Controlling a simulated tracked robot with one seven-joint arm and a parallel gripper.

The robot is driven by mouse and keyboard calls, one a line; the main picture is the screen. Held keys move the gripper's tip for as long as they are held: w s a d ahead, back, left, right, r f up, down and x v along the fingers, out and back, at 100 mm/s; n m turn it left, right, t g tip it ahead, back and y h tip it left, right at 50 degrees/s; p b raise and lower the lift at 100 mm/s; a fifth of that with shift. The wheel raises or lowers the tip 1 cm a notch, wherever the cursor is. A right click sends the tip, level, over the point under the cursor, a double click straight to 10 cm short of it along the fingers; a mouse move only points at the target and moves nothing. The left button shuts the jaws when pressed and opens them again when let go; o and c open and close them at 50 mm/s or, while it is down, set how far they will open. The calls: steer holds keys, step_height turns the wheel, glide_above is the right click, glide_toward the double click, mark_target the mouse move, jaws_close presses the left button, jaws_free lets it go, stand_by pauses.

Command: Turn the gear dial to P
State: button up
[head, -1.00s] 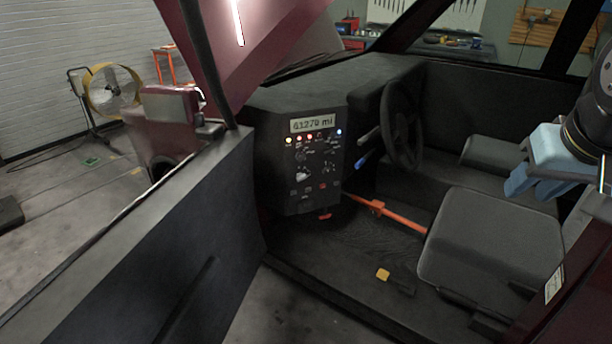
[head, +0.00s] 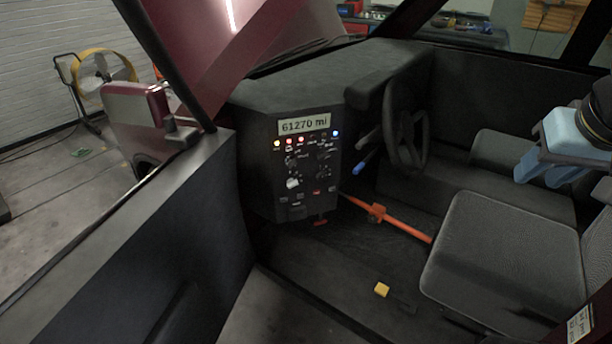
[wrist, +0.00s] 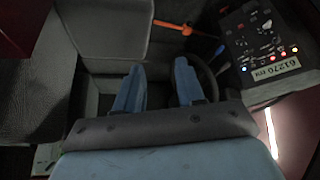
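The control panel (head: 308,208) faces me on the dashboard, with a lit 61270 mi display (head: 304,124) and a row of coloured lamps. Several small dials sit below the lamps; a white-marked dial (head: 293,183) is at lower left. The dial letters are too small to read, so I cannot tell which one is the gear dial or where it points. The panel also shows at the upper right of the wrist view (wrist: 262,40). My gripper (wrist: 158,70) has two blue fingers apart with nothing between them. In the head view it is at the right edge, above the seat, well away from the panel.
The steering wheel (head: 407,125) stands right of the panel, with a blue-tipped stalk (head: 364,163) beside it. An orange bar (head: 392,219) runs from below the panel to the seat (head: 480,250). The open door (head: 130,235) is at left.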

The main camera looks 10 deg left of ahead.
steer(key=w+a+f+t, duration=0.15)
steer(key=w+a, duration=0.25)
steer(key=w, duration=0.4)
steer(key=w+a+f+t, duration=0.1)
steer(key=w+a+f, duration=0.2)
steer(key=w, duration=0.6)
steer(key=w+a+f+n+t+y, duration=0.15)
steer(key=w+a+f+y, duration=0.25)
steer(key=w+a+f, duration=0.75)
steer(key=m+t+y, duration=0.3)
steer(key=m+y, duration=0.2)
steer(key=y, duration=0.1)
glide_toward(294, 186)
steer(key=d+r, duration=0.4)
steer(key=s+a+f+m+t, duration=0.2)
steer(key=s+f+m, duration=0.2)
steer(key=f, duration=0.2)
steer(key=x, duration=1.4)
steer(key=shift+r, duration=0.35)
